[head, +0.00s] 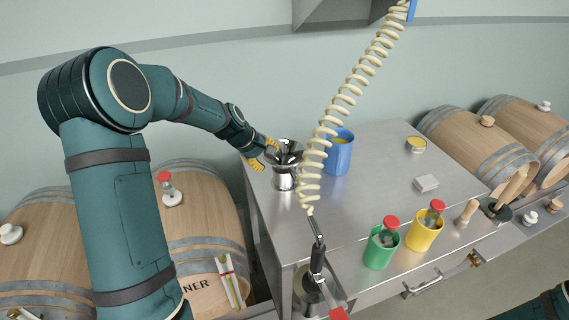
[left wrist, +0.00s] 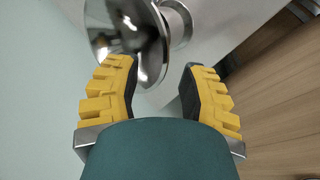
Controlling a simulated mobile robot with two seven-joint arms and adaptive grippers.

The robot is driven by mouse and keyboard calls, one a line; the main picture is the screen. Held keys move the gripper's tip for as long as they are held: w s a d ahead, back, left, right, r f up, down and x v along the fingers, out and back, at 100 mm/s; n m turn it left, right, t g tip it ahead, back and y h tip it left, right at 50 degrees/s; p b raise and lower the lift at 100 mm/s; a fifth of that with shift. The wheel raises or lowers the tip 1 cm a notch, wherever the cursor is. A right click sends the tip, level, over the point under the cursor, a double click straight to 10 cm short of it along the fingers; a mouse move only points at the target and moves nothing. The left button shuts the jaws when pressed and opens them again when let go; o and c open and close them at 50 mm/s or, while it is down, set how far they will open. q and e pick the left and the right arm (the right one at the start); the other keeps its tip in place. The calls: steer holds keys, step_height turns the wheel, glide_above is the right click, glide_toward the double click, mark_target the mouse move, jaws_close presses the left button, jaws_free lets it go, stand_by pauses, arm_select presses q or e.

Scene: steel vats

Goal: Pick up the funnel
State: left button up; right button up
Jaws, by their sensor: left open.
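The funnel (head: 288,152) is shiny steel with a wide cone. It stands on a steel holder (head: 284,182) at the back left of the steel worktop. My left gripper (head: 265,155) is open, with yellow fingers, just left of the funnel. In the left wrist view the funnel (left wrist: 140,38) lies just beyond the open fingers (left wrist: 158,70), nearer the left-hand finger and partly overlapping its tip. Whether they touch cannot be told. Part of the holder (left wrist: 178,22) shows behind it. My right gripper is out of view.
A blue container (head: 339,153) stands close right of the funnel. A coiled cream hose (head: 330,115) hangs in front of it. Green (head: 380,250) and yellow (head: 424,232) cups stand at the front edge. Wooden barrels (head: 205,215) flank the worktop (head: 370,190), whose middle is clear.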

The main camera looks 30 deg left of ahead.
mark_target(273, 164)
arm_select(q)
steer(key=x, duration=0.5)
steer(key=shift+d+f, duration=0.1)
steer(key=shift+f, duration=0.05)
jaws_close()
